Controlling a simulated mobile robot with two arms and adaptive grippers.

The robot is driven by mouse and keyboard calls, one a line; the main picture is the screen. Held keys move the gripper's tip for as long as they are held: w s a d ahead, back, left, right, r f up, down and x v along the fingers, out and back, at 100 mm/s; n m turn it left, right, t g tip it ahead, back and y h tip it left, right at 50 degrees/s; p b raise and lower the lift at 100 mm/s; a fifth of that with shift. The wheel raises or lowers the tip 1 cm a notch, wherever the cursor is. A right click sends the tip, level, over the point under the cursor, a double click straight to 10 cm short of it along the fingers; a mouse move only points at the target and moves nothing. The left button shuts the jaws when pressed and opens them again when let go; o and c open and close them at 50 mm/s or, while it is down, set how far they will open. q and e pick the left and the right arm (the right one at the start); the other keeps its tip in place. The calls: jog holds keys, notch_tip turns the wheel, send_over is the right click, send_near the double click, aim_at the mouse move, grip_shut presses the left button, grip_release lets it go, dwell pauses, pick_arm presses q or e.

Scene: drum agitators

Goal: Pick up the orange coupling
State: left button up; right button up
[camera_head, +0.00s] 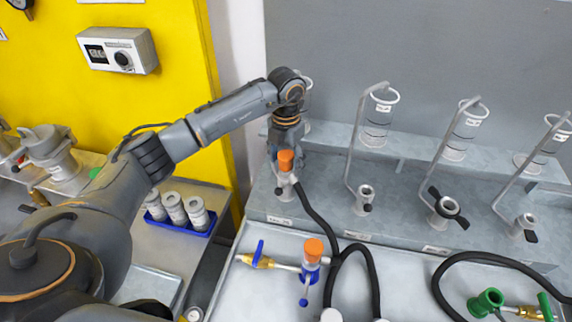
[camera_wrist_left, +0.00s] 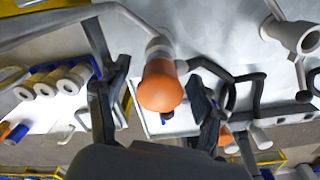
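An orange coupling (camera_head: 286,161) stands upright on a grey fitting on the metal ledge. It has a black hose running off to the lower right. My left gripper (camera_head: 287,146) hangs over it from above. In the left wrist view the orange coupling (camera_wrist_left: 161,86) lies between the two dark fingers of my left gripper (camera_wrist_left: 157,100), with gaps on both sides. The fingers are spread apart and hold nothing. A second orange-topped piece (camera_head: 313,248) with a blue collar stands on the tray below. My right gripper is not in view.
Other ports with upright glass cylinders (camera_head: 376,120) line the ledge to the right. A green fitting (camera_head: 487,301) and black hoses lie on the lower tray. A blue rack (camera_head: 186,224) of grey containers stands left. A yellow wall (camera_head: 110,120) is behind.

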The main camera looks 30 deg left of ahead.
aim_at(286, 155)
pick_arm(q)
grip_shut()
jog(key=shift+r, duration=0.1)
jog(key=shift+w+r+b, duration=0.1)
jog(key=shift+r+b, duration=0.35)
jog(key=shift+b, duration=0.2)
jog(key=shift+s+d+r+b, duration=0.1)
jog(key=shift+s+r+b, duration=0.1)
jog(key=shift+r+b, duration=0.85)
jog(key=s+d+r+b, duration=0.3)
jog(key=s+d+r, duration=0.4)
jog(key=s+r, duration=0.3)
jog(key=shift+s, duration=0.9)
jog(key=shift+a, duration=0.1)
